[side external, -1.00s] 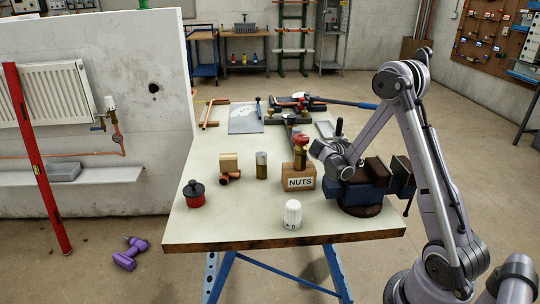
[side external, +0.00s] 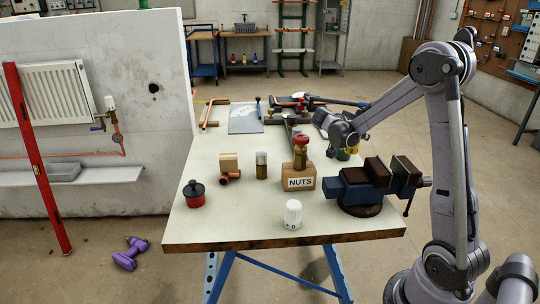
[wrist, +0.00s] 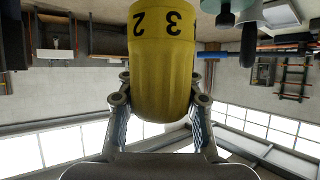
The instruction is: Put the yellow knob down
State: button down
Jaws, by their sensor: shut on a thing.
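The yellow knob (wrist: 162,70) is large in the wrist view, with black numbers on its wide end. The two fingers of my gripper (wrist: 160,103) press on its sides, shut on it. In the side external view my gripper (side external: 342,141) is behind the blue vise, over the bench's right side. I cannot tell whether the knob touches the bench (side external: 240,222).
The blue vise (side external: 368,185) stands in front of my gripper. A wooden NUTS box (side external: 299,183) with a red-topped brass valve (side external: 300,148) is to its left. A white knob (side external: 292,214) stands near the front edge.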

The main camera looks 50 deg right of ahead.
notch_tip(320, 180, up, 7)
jog(key=w+n+t, duration=0.3)
jog(key=w, duration=1.8)
jog(key=w+a+f, duration=0.2)
jog(key=w+f, duration=0.1)
jog(key=f, duration=0.1)
jog(key=w+a+f, duration=0.2)
jog(key=w+f, duration=0.1)
jog(key=f, duration=0.1)
jog(key=w+a+f, duration=0.3)
jog(key=f, duration=0.1)
jog(key=shift+w, duration=0.25)
jog(key=shift+f, duration=2)
jog(key=shift+f, duration=0.15)
jog(key=c, duration=0.9)
grip_release()
